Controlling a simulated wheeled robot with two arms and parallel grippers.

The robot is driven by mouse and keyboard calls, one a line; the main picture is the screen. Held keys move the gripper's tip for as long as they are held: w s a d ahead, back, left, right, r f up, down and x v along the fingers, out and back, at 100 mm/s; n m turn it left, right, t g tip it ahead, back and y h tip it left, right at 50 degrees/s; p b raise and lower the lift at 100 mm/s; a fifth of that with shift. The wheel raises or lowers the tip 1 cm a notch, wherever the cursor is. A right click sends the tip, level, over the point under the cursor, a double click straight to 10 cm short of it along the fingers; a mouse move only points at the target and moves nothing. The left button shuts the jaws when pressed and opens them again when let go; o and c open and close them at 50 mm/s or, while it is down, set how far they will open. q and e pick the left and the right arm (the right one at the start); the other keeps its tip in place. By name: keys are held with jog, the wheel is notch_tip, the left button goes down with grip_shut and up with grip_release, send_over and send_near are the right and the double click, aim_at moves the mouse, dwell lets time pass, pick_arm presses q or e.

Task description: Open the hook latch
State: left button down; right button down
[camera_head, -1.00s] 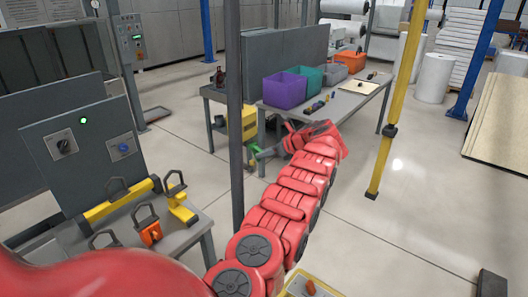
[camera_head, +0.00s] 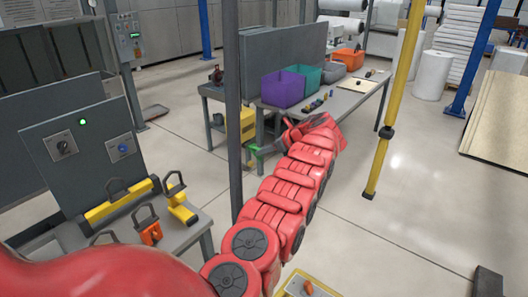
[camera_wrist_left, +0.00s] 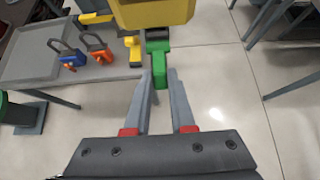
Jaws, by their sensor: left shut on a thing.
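My left gripper (camera_head: 262,151) is at the far end of my red arm, beside a dark upright post in the head view. In the left wrist view, its grey fingers (camera_wrist_left: 159,76) are closed on a green piece (camera_wrist_left: 158,64), one finger on each side. The green piece sits directly below a large yellow body (camera_wrist_left: 155,12). It also shows as a small green patch at the gripper in the head view (camera_head: 255,151). I cannot tell from the frames whether this green piece is the hook latch itself. My right gripper is not in view.
A dark post (camera_head: 232,110) stands close by the gripper. A side table (camera_head: 190,238) holds yellow bars and padlocks, with a control panel (camera_head: 88,155) behind. A workbench (camera_head: 360,98) with bins is beyond. A yellow pole (camera_head: 398,95) hangs at right.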

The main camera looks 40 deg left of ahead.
pick_arm(q)
jog(key=shift+r, duration=0.6)
